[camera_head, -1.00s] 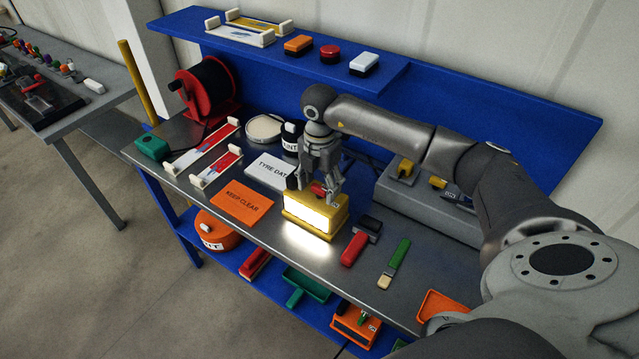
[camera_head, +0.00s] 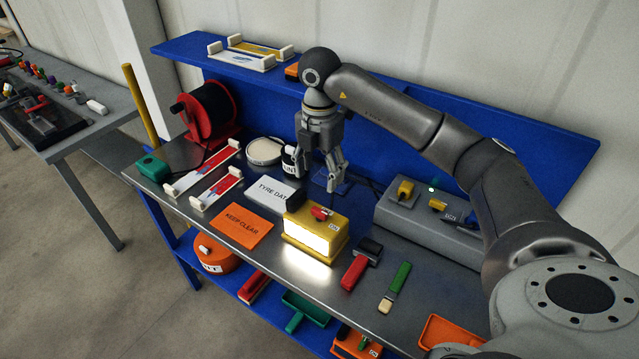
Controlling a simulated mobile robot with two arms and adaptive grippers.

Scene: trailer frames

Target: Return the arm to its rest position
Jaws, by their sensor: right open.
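My right arm (camera_head: 385,98) reaches in from the right over the workbench. Its gripper (camera_head: 320,184) points down, open and empty, above and behind the yellow work lamp (camera_head: 302,238). The gripper is apart from the lamp in the picture. The lamp stands on the metal bench top with its front panel lit and a red part (camera_head: 321,213) on top. My left gripper does not show.
An orange sign (camera_head: 241,226), a white sign, a red-handled tool (camera_head: 355,272) and a green brush (camera_head: 399,280) lie on the bench. A grey box (camera_head: 430,222) stands at the right. A red reel (camera_head: 207,112) stands back left.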

